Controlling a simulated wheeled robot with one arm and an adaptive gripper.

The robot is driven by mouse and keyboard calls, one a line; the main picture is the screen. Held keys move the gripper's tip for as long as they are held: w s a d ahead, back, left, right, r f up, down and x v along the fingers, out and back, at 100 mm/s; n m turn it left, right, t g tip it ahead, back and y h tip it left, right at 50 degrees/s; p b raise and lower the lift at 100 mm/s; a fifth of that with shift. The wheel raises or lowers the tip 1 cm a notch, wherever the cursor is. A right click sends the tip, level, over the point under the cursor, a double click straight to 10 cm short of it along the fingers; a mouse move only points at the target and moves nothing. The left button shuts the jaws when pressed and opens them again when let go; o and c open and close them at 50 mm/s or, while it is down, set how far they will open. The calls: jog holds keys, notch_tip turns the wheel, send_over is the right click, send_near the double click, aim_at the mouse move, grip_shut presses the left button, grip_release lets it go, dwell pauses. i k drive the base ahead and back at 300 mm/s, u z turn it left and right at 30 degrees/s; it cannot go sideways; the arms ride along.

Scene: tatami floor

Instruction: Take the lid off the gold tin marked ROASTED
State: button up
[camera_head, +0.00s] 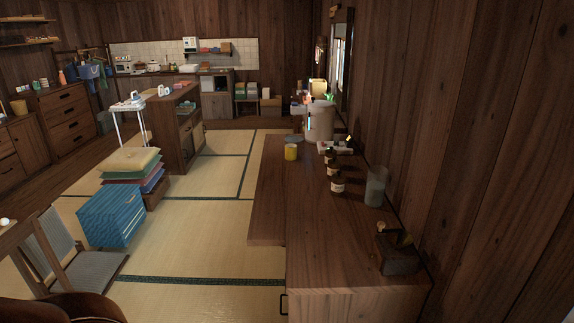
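A small gold-yellow tin (291,152) stands upright on the wooden counter, near its left edge. It is too small here to read any marking or to tell its lid from its body. My gripper is not in view, so I cannot see where it is relative to the tin.
Brown jars with pale labels (338,185), a grey translucent cylinder (376,187) and a dark box (398,257) stand on the counter (330,240) along the right wall. A large pale canister (319,122) stands behind the tin. Tatami floor (190,210) lies open left of the counter.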

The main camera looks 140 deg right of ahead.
aim_at(334, 160)
jog(key=z, duration=0.6)
jog(key=i, duration=0.65)
jog(key=z, duration=1.75)
jog(key=i, duration=1.15)
jog(key=z, duration=1.45)
jog(key=i, duration=1.8)
jog(key=z, duration=1.4)
jog(key=i, duration=1.4)
jog(key=z, duration=1.45)
jog(key=i, duration=0.6)
jog(key=z, duration=0.35)
